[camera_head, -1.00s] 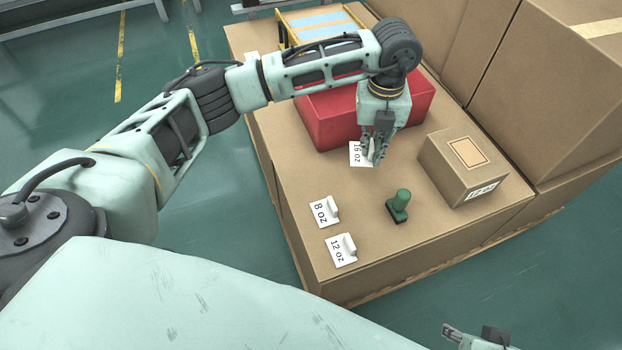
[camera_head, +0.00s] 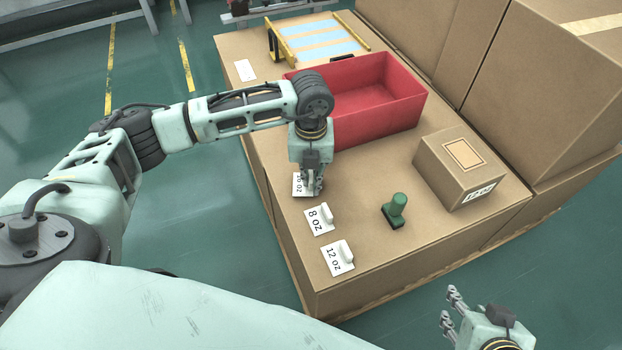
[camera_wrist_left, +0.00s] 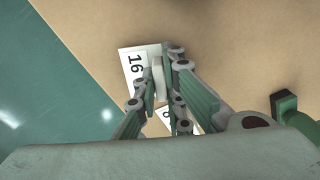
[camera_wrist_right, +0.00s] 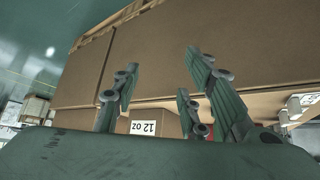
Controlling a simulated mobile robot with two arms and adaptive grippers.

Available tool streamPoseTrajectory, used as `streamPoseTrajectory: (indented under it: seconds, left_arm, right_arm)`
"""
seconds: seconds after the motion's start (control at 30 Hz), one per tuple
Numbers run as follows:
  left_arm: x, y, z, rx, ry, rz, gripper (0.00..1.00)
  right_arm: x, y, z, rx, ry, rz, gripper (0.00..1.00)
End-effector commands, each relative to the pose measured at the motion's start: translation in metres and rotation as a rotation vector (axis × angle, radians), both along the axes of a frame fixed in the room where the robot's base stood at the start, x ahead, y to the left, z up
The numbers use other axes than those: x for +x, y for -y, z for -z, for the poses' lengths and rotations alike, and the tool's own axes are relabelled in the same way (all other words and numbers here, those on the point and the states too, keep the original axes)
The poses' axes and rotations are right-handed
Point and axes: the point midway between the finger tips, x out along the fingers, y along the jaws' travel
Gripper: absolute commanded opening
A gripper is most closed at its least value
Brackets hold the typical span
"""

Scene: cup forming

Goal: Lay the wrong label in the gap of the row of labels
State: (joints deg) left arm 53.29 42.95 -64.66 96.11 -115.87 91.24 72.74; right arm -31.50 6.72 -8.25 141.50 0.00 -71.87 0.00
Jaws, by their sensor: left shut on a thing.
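My left gripper (camera_head: 313,190) is shut on the raised tab of the white "16 oz" label (camera_head: 299,185), at the left side of the cardboard-covered top. In the left wrist view the label (camera_wrist_left: 135,66) shows beside the fingers; whether it touches the surface I cannot tell. The "8 oz" label (camera_head: 317,221) lies just in front of it, and the "12 oz" label (camera_head: 337,260) lies nearer still, all roughly in line. My right gripper (camera_head: 450,311) is open and empty, off the near right side; its spread fingers show in the right wrist view (camera_wrist_right: 155,95).
A red bin (camera_head: 385,110) stands behind the gripper. A green-handled stamp (camera_head: 395,210) and a carton (camera_head: 460,168) with a "12 oz" label stand to the right. A white card (camera_head: 245,71) lies at the far left. Large boxes (camera_head: 545,85) block the right.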

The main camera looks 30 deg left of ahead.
Motion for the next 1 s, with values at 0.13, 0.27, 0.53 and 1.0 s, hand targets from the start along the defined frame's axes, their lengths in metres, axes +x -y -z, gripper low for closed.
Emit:
streamPoseTrajectory:
  seconds: [0.13, 0.27, 0.53, 1.0]
  left_arm:
    - [0.0, 0.0, 0.01, 0.0, 0.001, 0.0, 0.0]
    - [0.001, 0.0, 0.01, 0.001, 0.002, 0.001, 0.0]
    - [0.0, 0.0, 0.012, 0.0, 0.001, 0.001, 0.0]
    - [0.0, 0.0, 0.012, 0.0, 0.001, 0.001, 0.28]
  right_arm:
    - [0.012, -0.004, -0.006, 0.014, 0.06, -0.005, 0.4]
    - [0.014, -0.005, -0.008, 0.015, 0.068, -0.005, 0.4]
    - [0.017, -0.006, -0.009, 0.017, 0.083, -0.006, 0.4]
    - [0.02, -0.007, -0.012, 0.023, 0.103, -0.008, 0.4]
